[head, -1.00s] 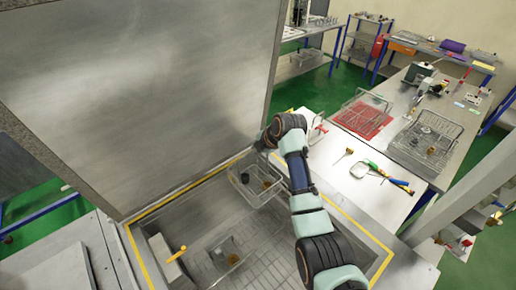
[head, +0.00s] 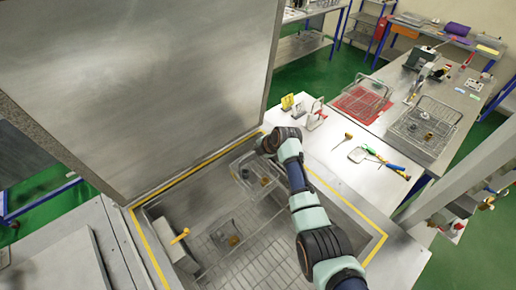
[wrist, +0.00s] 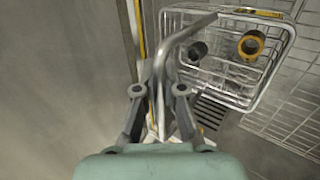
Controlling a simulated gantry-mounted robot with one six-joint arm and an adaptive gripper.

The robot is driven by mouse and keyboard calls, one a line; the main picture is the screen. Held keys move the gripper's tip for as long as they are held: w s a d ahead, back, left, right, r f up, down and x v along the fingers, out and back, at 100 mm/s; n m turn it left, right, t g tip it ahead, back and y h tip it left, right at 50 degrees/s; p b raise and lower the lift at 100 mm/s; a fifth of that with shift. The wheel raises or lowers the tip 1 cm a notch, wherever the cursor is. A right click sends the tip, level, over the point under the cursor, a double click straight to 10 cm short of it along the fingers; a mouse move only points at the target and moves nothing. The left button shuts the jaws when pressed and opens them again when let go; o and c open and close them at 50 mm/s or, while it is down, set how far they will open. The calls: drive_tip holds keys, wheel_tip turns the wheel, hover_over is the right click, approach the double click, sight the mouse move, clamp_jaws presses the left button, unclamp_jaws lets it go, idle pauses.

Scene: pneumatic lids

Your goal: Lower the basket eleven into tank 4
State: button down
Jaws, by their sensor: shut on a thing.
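The basket eleven (head: 247,182) is a wire basket holding a dark ring and a brass-coloured ring. It hangs inside the opening of a yellow-edged tank (head: 325,201), near the far wall, roughly level. I cannot read a number on either. My gripper (wrist: 160,105) is shut on the bent handle of the basket, whose wire rim (wrist: 168,75) shows beyond it in the wrist view. In the head view my arm hides the fingers. Below the basket, a similar shape with dark and brass spots shows in the tank; I cannot tell whether it is a reflection.
A large lid (head: 140,90) stands raised behind the tank. A grey block with an orange handle (head: 180,237) sits at the tank's left side. The bench at right holds a basket on a red mat (head: 360,102), another basket (head: 425,125) and hand tools.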

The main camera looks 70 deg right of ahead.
sight(259, 176)
drive_tip(key=shift+f+b, duration=6.9)
drive_tip(key=shift+f, duration=2.65)
wheel_tip(259, 176, down, 20)
drive_tip(key=b, duration=2)
drive_tip(key=shift+f+b, duration=0.75)
drive_tip(key=shift+r, duration=0.1)
drive_tip(key=c, duration=1.2)
unclamp_jaws()
